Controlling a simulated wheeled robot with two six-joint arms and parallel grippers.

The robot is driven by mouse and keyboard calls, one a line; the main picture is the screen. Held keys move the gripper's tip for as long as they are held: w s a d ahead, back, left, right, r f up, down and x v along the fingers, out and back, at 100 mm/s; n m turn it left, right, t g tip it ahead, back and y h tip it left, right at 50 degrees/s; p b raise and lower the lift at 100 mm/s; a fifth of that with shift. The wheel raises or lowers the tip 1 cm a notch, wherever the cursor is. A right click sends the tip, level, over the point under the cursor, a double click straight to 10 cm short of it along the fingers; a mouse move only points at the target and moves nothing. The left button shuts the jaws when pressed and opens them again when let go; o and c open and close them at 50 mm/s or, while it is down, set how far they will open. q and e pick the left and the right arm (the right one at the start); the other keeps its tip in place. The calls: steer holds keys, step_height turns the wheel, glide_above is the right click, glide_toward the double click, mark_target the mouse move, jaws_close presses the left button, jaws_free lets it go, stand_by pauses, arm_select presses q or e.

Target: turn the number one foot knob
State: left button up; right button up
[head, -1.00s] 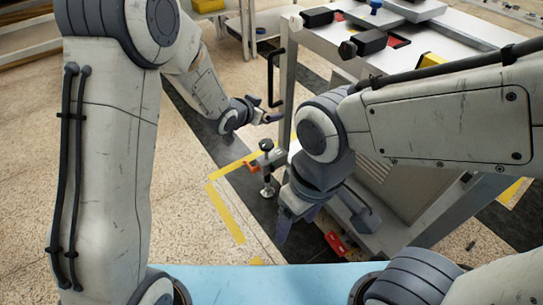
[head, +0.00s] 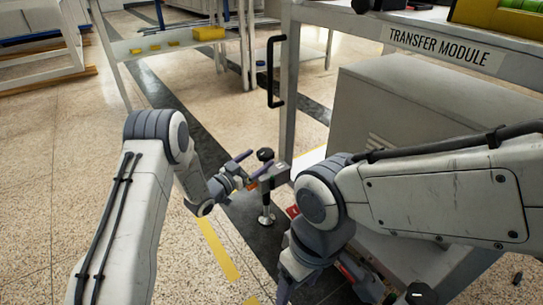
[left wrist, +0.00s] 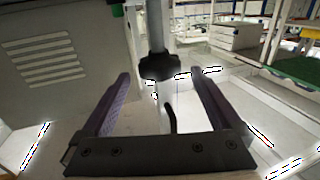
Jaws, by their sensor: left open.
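The foot knob (head: 265,154) is a black star-shaped knob on top of a levelling foot (head: 266,217) at the transfer module's near left leg. I cannot read a number on it. My left gripper (head: 247,167) is beside the knob on its left, with its fingers parted. In the left wrist view the dark knob (left wrist: 160,67) shows between the two open fingers (left wrist: 163,85), around a pale upright post; contact cannot be told. My right gripper (head: 284,288) points down near the bottom of the head view, to the right of the foot; its jaw opening is unclear.
The transfer module (head: 440,42) stands to the right, with a black handle (head: 275,72) on its frame post. A red part (head: 293,211) is near the foot. Yellow tape (head: 218,250) marks the floor. Open floor lies to the left.

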mark_target(273, 152)
arm_select(q)
steer(key=b+x, duration=0.1)
steer(key=x, duration=0.1)
steer(key=b+x, duration=0.1)
steer(key=x, duration=0.1)
steer(key=b+x, duration=0.1)
steer(key=x, duration=0.1)
steer(key=shift+f, duration=0.25)
steer(key=shift+b+x, duration=0.35)
steer(key=shift+x, duration=0.45)
arm_select(e)
steer(key=shift+f, duration=2.25)
arm_select(q)
steer(key=shift+r, duration=0.2)
